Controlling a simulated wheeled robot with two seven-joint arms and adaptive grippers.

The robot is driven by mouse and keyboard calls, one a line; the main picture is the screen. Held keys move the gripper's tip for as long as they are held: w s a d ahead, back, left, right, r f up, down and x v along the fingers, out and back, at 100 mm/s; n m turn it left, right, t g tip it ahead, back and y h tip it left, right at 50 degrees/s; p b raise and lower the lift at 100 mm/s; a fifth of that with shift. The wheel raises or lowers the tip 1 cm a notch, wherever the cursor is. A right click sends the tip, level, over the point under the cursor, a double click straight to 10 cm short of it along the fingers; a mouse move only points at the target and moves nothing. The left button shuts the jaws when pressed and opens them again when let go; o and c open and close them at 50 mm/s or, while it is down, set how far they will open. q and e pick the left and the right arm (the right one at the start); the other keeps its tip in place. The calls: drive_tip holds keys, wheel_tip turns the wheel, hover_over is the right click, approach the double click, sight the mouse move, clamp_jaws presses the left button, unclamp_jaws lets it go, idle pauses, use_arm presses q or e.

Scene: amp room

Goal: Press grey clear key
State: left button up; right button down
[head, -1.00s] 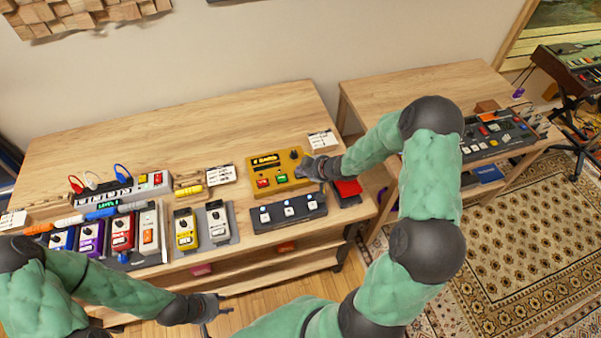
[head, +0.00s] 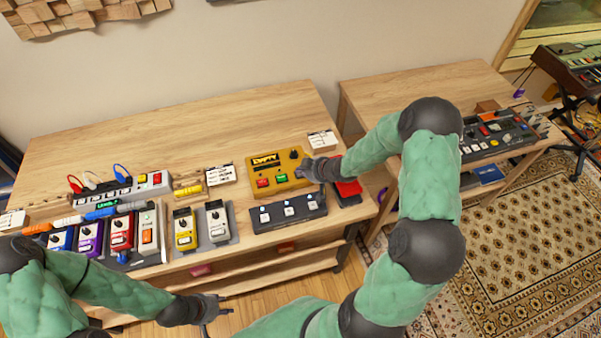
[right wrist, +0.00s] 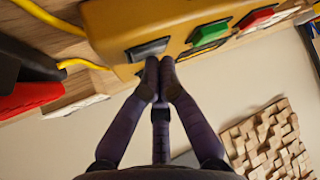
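The yellow box (head: 266,168) sits on the wooden table; its small display reads what looks like EMPTY. In the right wrist view, the grey key (right wrist: 148,50) is on the yellow box's face (right wrist: 120,22), beside a green key (right wrist: 209,34) and a red key (right wrist: 256,18). My right gripper (right wrist: 159,64) is shut and empty, its fingertips at the lower edge of the grey key, seemingly touching it. In the head view my right gripper (head: 309,171) is at the box's right end and hides the grey key. My left gripper (head: 217,311) is open and empty in front of the table.
A black three-button footswitch (head: 288,213) lies in front of the yellow box. A red pedal (head: 347,188) is just right of my right gripper. Several coloured pedals stand on the left, and a white card (head: 322,140) lies behind.

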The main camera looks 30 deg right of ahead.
idle(0.4)
drive_tip(key=shift+r+p, duration=0.8)
drive_tip(key=shift+p, duration=0.15)
drive_tip(key=shift+r, duration=0.1)
wheel_tip(320, 180, up, 5)
drive_tip(key=p, duration=0.5)
drive_tip(key=shift+s, duration=0.1)
idle(0.4)
